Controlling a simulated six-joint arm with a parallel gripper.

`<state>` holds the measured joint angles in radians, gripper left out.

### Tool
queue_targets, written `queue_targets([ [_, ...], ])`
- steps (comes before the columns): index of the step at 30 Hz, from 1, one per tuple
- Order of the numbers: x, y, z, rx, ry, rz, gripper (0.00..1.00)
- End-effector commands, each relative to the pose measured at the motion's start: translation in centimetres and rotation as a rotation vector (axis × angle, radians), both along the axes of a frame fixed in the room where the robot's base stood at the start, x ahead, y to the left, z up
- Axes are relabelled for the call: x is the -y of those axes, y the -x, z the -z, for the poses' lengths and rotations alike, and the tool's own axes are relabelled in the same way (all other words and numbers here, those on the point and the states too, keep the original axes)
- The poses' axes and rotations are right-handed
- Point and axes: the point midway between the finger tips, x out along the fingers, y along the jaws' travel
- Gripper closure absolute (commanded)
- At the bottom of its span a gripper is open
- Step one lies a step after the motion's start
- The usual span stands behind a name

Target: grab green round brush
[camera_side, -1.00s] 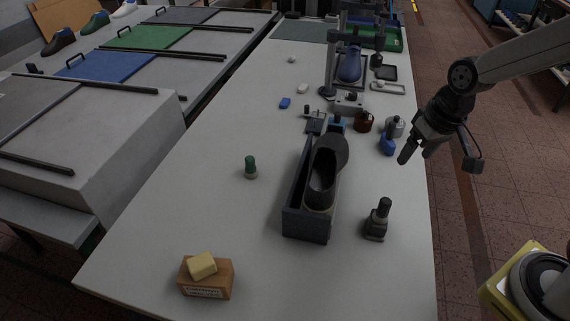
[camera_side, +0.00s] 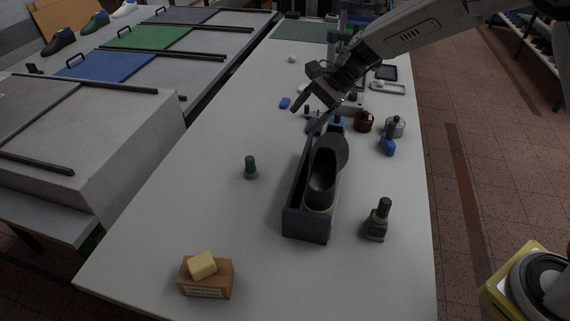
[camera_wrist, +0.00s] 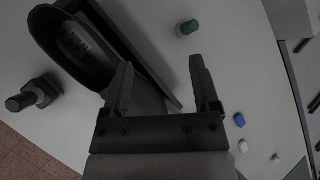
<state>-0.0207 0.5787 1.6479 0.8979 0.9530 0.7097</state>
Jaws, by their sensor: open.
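The green round brush (camera_side: 250,167) stands upright on the table, left of the shoe holder; it has a green top and a paler base. It also shows in the wrist view (camera_wrist: 187,27), beyond my fingertips and a little right of the middle. My gripper (camera_side: 306,103) is open and empty. In the side view it hangs above the far end of the shoe holder, up and to the right of the brush, and apart from it. In the wrist view my two fingers (camera_wrist: 158,72) stand spread.
A black shoe (camera_side: 322,178) sits in a dark holder (camera_side: 307,226) right of the brush. A dark-handled tool (camera_side: 378,219) stands right of it. A wooden block with a yellow piece (camera_side: 206,277) lies in front. Blue and white pieces (camera_wrist: 239,119) lie farther back. The table around the brush is clear.

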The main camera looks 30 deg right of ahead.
Motion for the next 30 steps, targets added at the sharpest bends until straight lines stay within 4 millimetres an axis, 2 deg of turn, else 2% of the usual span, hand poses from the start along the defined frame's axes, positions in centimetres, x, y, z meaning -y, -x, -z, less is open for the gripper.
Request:
queue_targets([
  [3,-1.6,-2.8,0.4,-0.077,-0.125,0.094,0.22],
  [9,-3.7,-6.7,0.6,-0.199,-0.324,0.222,0.22],
  [18,-5.6,-10.3,0.7,-0.338,-0.546,0.327,0.22],
  [21,-5.5,-10.1,3.5,-0.34,-0.539,0.327,0.22],
  [24,-5.5,-10.1,5.5,-0.337,-0.539,0.325,0.22],
  [30,-5.5,-10.1,7.8,-0.332,-0.537,0.323,0.22],
])
